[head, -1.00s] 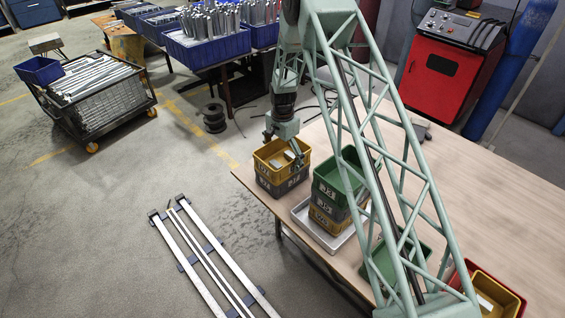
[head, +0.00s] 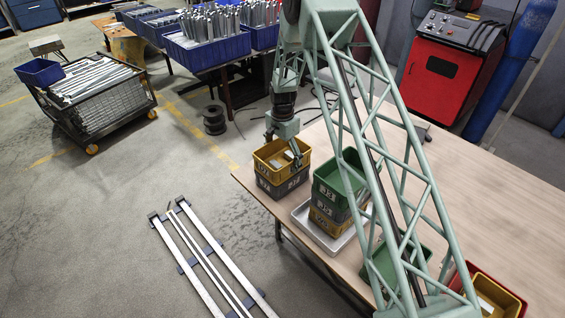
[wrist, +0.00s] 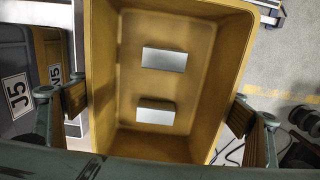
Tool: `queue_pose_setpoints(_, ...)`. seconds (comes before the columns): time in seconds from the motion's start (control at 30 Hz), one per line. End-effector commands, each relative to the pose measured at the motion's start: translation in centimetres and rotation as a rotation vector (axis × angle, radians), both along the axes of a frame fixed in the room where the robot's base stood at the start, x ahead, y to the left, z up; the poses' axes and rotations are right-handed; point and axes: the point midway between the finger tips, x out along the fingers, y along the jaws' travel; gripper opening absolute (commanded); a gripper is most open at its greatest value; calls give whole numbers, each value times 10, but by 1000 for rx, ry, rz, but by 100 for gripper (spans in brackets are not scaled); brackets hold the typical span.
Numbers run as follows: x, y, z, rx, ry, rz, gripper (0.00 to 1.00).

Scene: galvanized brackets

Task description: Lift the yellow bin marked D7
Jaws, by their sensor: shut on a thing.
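A yellow bin (head: 262,164) sits on top of a grey bin (head: 276,187) at the far left corner of the table, at most slightly above it. Its label is too small to read in the head view. In the wrist view the yellow bin (wrist: 165,22) fills the middle, with two pale metal pieces (wrist: 164,60) on its floor. My gripper (head: 283,148) is over the bin, shut on it. In the wrist view my gripper (wrist: 158,108) has one finger at the left wall and one at the right wall.
Another green bin (head: 377,270) and a red bin (head: 512,294) are nearer.

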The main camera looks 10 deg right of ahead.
Motion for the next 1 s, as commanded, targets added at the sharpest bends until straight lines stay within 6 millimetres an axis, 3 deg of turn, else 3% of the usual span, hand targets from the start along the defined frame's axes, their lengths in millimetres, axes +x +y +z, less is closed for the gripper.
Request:
queue_pose_setpoints(0.6,1,0,77,0,-2,0,77)
queue_pose_setpoints(1.0,0,0,90,0,-1,0,77)
